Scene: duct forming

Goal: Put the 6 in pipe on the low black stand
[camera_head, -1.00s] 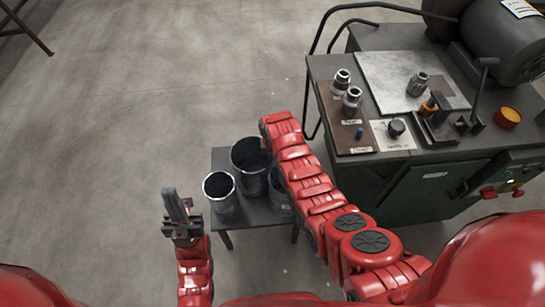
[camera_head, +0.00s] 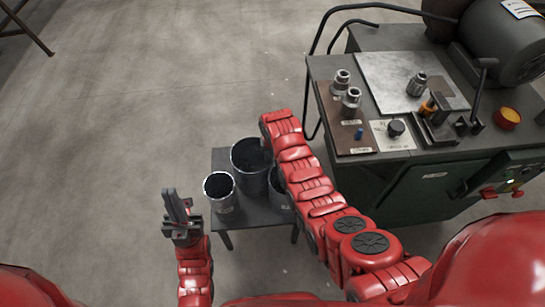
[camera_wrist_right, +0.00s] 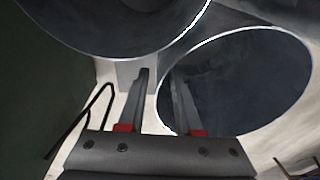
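Three dark, open-topped pipes stand upright on the low black stand (camera_head: 224,220) in the head view. The widest pipe (camera_head: 250,160) is at the back, a smaller pipe (camera_head: 220,190) is at the front left, and a third pipe (camera_head: 279,194) is partly hidden by my right arm. I cannot read which is the 6 in pipe. In the right wrist view, my right gripper (camera_wrist_right: 159,74) is open, its fingers apart on either side of the rim of one pipe (camera_wrist_right: 235,80); another pipe (camera_wrist_right: 110,30) is beside it. My left gripper (camera_head: 177,206) points up, left of the stand, holding nothing visible.
A green machine bench (camera_head: 425,140) stands to the right, with metal fittings (camera_head: 351,100), a lever and a motor (camera_head: 505,40) on top. A black rail curves along its left side. The concrete floor left of the stand is clear.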

